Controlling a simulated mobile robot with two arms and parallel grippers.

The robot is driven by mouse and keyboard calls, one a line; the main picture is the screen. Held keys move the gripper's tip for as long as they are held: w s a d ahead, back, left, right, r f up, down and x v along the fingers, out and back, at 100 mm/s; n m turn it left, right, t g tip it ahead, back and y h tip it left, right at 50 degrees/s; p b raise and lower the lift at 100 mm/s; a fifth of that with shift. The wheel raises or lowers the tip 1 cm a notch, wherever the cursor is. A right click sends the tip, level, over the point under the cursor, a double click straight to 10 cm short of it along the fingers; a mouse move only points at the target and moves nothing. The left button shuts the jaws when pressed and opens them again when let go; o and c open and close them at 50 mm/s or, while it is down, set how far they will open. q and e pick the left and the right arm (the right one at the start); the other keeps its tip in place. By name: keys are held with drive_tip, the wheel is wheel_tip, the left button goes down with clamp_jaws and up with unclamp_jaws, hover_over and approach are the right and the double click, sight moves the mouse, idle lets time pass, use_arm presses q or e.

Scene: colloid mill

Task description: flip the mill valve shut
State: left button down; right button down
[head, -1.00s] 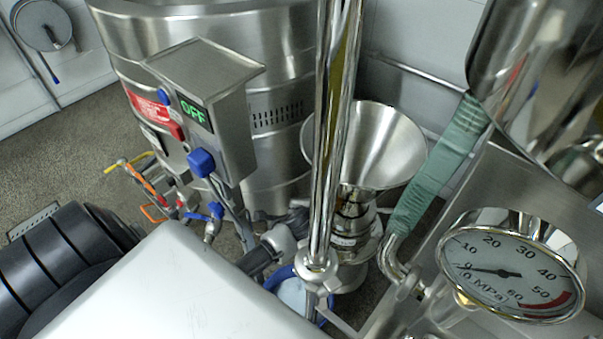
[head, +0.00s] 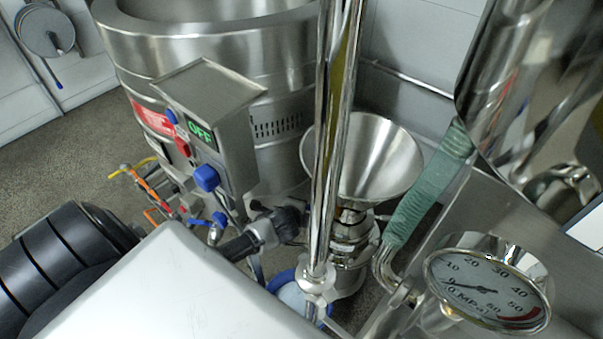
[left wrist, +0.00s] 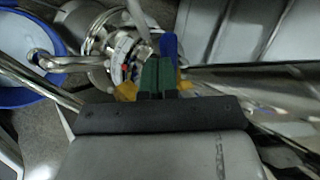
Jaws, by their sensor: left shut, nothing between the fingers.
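The colloid mill, with its steel funnel hopper (head: 375,155), stands behind the shiny vertical pole in the head view. My left gripper (head: 297,218) reaches in beside the mill's body, just below and left of the hopper; the pole partly hides this area. In the left wrist view the green fingertips of my left gripper (left wrist: 157,76) are together with nothing between them. A blue lever (left wrist: 169,47), which looks like the valve handle, shows just beyond them; I cannot tell whether they touch. The mill's steel body (left wrist: 95,30) is at upper left. My right gripper is not in view.
A control box (head: 215,125) reading OFF hangs before a large steel vat (head: 220,55). A pressure gauge (head: 487,290) and a green-wrapped pipe (head: 432,185) are at the right. A blue bucket (left wrist: 25,65) sits on the floor beside the mill. The steel pole (head: 330,130) is an obstacle.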

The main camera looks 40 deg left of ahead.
use_arm(q)
drive_tip(key=shift+w+a+m+p, duration=0.3)
drive_tip(key=shift+w+a+p, duration=0.1)
drive_tip(key=shift+w, duration=0.15)
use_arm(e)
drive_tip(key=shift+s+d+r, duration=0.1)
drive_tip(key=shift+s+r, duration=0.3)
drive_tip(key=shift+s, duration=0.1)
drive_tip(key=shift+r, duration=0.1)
